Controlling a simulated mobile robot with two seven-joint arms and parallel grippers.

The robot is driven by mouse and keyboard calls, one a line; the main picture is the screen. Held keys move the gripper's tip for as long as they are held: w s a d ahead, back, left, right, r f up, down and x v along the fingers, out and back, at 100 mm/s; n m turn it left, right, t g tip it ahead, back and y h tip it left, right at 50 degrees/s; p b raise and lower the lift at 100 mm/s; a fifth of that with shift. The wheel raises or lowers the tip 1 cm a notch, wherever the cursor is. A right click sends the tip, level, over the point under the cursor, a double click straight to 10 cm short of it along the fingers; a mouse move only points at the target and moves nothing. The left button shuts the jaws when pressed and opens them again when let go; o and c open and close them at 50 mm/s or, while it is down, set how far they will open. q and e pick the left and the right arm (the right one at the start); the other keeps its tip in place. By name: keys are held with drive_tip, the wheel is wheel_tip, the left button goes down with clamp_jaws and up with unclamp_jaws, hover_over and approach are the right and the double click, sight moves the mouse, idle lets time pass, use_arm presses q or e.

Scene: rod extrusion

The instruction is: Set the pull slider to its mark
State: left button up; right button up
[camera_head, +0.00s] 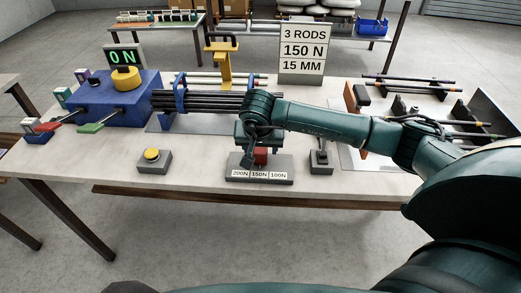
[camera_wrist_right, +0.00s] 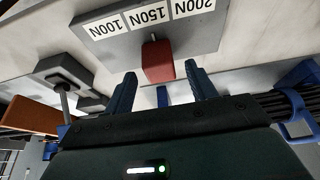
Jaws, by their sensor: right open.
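The pull slider is a red block (camera_head: 261,155) on a grey base (camera_head: 232,168) with labels reading 200N, 150N and 100N. It stands behind the middle label, 150N. In the right wrist view the red block (camera_wrist_right: 158,62) and its thin pointer appear roughly in line with 150N. My right gripper (camera_head: 255,154) is over the slider, pointing down. In the wrist view its two open fingers (camera_wrist_right: 163,82) lie either side of the block's line, with gaps and no visible grip. My left gripper is not in view.
A sign (camera_head: 303,52) reads 3 RODS, 150 N, 15 MM. A yellow button box (camera_head: 152,160) stands left of the slider and a small lever box (camera_head: 320,160) right. Dark rods (camera_head: 205,101) lie behind.

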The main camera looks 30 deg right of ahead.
use_arm(q)
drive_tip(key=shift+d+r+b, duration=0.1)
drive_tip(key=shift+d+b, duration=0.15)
drive_tip(key=shift+b, duration=0.05)
use_arm(e)
drive_tip(key=v, duration=1)
drive_tip(key=shift+r, duration=0.25)
drive_tip(key=shift+s, duration=0.1)
